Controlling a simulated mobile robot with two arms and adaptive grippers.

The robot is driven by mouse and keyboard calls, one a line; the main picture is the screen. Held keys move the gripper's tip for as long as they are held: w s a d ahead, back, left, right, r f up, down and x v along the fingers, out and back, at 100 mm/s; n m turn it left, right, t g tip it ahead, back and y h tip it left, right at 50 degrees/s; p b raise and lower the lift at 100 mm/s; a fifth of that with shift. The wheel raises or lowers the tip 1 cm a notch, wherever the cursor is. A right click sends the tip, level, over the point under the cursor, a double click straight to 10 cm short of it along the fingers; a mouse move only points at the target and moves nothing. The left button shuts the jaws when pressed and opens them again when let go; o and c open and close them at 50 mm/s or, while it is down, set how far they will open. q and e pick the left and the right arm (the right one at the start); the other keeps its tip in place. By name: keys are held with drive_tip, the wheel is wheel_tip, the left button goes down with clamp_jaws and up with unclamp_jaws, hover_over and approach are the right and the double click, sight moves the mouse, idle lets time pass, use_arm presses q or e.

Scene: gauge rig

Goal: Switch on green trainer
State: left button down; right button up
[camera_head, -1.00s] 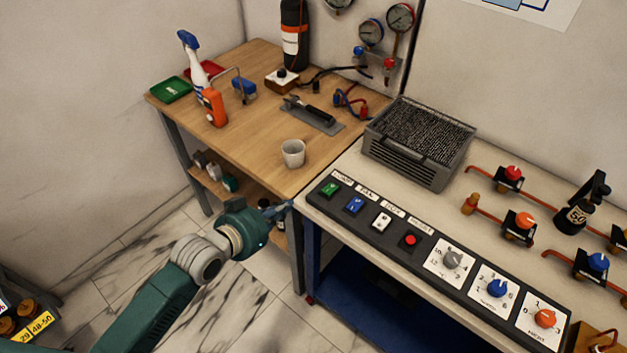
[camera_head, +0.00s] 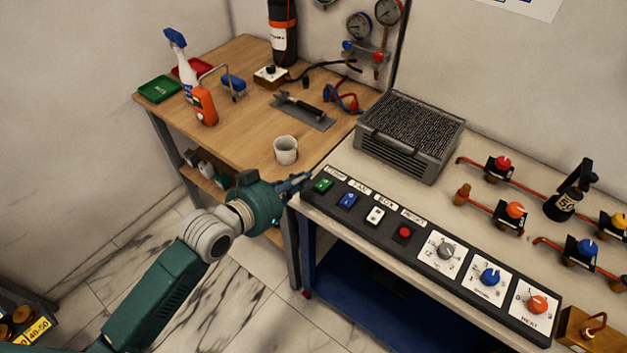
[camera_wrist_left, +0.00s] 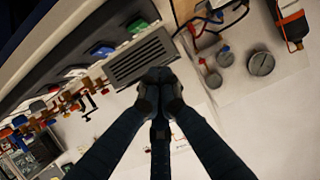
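The green switch (camera_head: 322,185) is the leftmost one on the black control panel (camera_head: 385,242) along the front of the right bench. It also shows near the top of the left wrist view (camera_wrist_left: 138,25). My left gripper (camera_head: 306,180) is just left of the green switch at the panel's left end. Its fingertips look together and empty in the left wrist view (camera_wrist_left: 160,80). I cannot tell whether they touch the panel. The switch's on or off position is too small to tell. My right gripper is not in view.
A blue switch (camera_head: 347,200), a white switch (camera_head: 375,215), a red button (camera_head: 404,232) and knobs continue along the panel. A grey grilled box (camera_head: 412,135) stands behind it. A white cup (camera_head: 286,150) stands on the wooden table close to my left gripper.

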use_arm(q)
hover_over(313, 194)
drive_tip(key=shift+w+d+f+p, duration=0.2)
drive_tip(key=shift+f+p, duration=0.05)
drive_tip(key=shift+f, duration=0.25)
drive_tip(key=shift+w+d+f+p, duration=0.15)
drive_tip(key=shift+w+f+p, duration=0.05)
drive_tip(key=shift+f, duration=0.25)
drive_tip(key=f, duration=0.2)
drive_tip(key=shift+s+a+f, duration=0.15)
drive_tip(key=shift+s+f, duration=0.05)
drive_tip(key=shift+f, duration=0.2)
drive_tip(key=shift+s+a+f, duration=0.15)
drive_tip(key=shift+f, duration=0.5)
drive_tip(key=shift+s+f+b, duration=0.15)
drive_tip(key=shift+f+b, duration=0.3)
drive_tip(key=shift+f, duration=0.45)
drive_tip(key=shift+r, duration=0.35)
drive_tip(key=shift+p, duration=0.3)
